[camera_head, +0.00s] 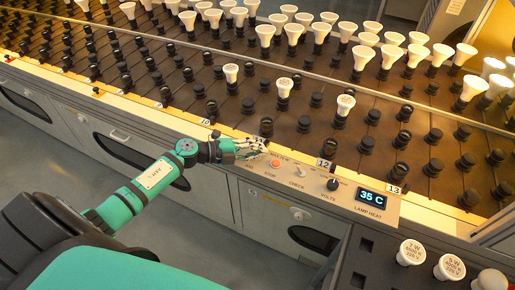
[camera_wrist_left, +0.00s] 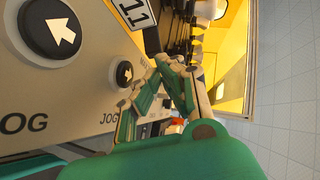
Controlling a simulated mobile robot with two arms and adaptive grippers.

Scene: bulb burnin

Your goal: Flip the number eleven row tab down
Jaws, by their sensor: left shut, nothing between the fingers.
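The number eleven row tab (camera_wrist_left: 131,12) is a white plate with black digits, cut by the top edge in the left wrist view. I cannot tell there whether it stands up or lies down. In the head view its place is covered by my left gripper (camera_head: 252,148). That gripper is shut and empty, low over the panel edge between tabs ten and twelve. In the left wrist view the closed fingers (camera_wrist_left: 168,66) are beside the tab, apart from it in the picture. My right gripper does not show.
The number ten tab (camera_head: 205,122), twelve tab (camera_head: 325,163) and thirteen tab (camera_head: 396,190) line the rack's front edge. Arrow-marked jog buttons (camera_wrist_left: 54,29), a red stop button (camera_head: 275,163) and a heat display (camera_head: 372,197) are close by. Bulbs (camera_head: 283,87) stand in sockets behind.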

